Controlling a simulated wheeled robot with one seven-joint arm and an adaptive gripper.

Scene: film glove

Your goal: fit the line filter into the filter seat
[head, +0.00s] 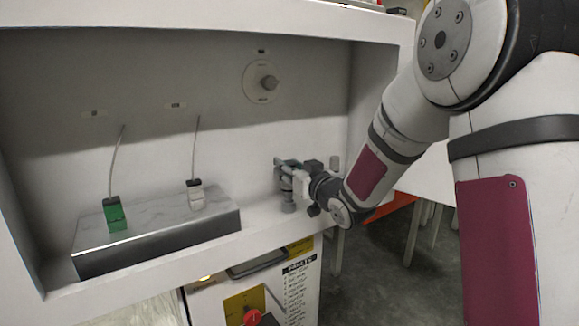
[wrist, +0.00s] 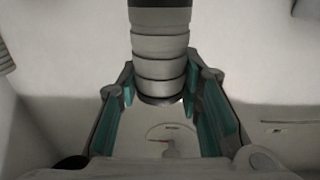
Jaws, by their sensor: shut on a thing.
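The line filter appears to be a grey ribbed cylinder (wrist: 160,50) with dark bands, between the teal-padded fingers of my gripper (wrist: 162,88) in the wrist view. My gripper is shut on it. In the head view my gripper (head: 283,167) is at the right end of the niche. The grey cylinder (head: 288,191) shows upright just below the fingers, close to the shelf. I cannot tell whether it touches the shelf. The filter seat is not clearly recognisable; my gripper and wrist may hide it.
A round plate with a knob (head: 263,82) is on the back wall. A grey block (head: 158,235) on the left of the shelf bears a green connector (head: 114,215) and a white one (head: 196,194), each with a cable.

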